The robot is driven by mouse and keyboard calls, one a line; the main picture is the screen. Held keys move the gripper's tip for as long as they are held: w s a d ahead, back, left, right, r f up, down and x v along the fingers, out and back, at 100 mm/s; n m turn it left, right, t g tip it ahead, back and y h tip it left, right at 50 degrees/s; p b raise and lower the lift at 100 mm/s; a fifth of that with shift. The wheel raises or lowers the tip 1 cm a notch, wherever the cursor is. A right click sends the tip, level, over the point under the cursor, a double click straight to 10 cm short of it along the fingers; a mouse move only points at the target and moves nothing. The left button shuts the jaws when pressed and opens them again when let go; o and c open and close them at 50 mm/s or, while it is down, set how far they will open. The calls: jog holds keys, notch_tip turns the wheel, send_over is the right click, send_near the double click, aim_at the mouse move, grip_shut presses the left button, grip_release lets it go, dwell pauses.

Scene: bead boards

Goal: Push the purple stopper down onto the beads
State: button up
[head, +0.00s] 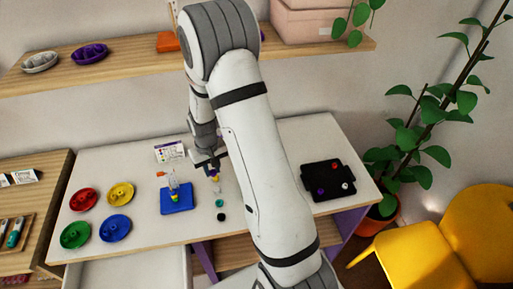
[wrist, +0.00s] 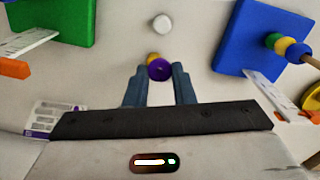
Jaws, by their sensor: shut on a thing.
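My gripper (head: 212,168) is shut on the purple stopper (wrist: 160,69), which sits between the two fingertips in the wrist view. In the head view the gripper is above the table, just right of the blue board (head: 178,203). In the wrist view the blue board (wrist: 240,25) is at upper right. Its wooden rod (wrist: 309,60) carries yellow, blue and green beads (wrist: 290,47), with the rod's end clear of my gripper. A yellow piece (wrist: 153,57) shows just behind the stopper; I cannot tell whether they touch.
A white piece (wrist: 163,22) lies beyond the fingertips. A green board (wrist: 55,20) is at upper left in the wrist view. Red (head: 84,200), yellow (head: 121,193), green (head: 75,235) and blue (head: 115,228) dishes stand left. A black tray (head: 335,188) is right.

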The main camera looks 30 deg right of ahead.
jog(key=s+d+r+n+b, duration=0.2)
jog(key=s+d+r+n, duration=0.7)
jog(key=n, duration=1)
jog(key=d+r, duration=0.2)
jog(key=d, duration=0.1)
jog(key=shift+s+r, duration=0.2)
jog(key=shift+r, duration=0.2)
jog(key=shift+f+b, duration=1.7)
jog(key=shift+f, duration=0.65)
jog(key=shift+d+f+b, duration=0.1)
jog(key=shift+f+b, duration=0.65)
jog(key=shift+f, duration=0.05)
jog(key=shift+f+b, duration=0.3)
jog(key=shift+f, duration=0.05)
jog(key=shift+f, duration=0.15)
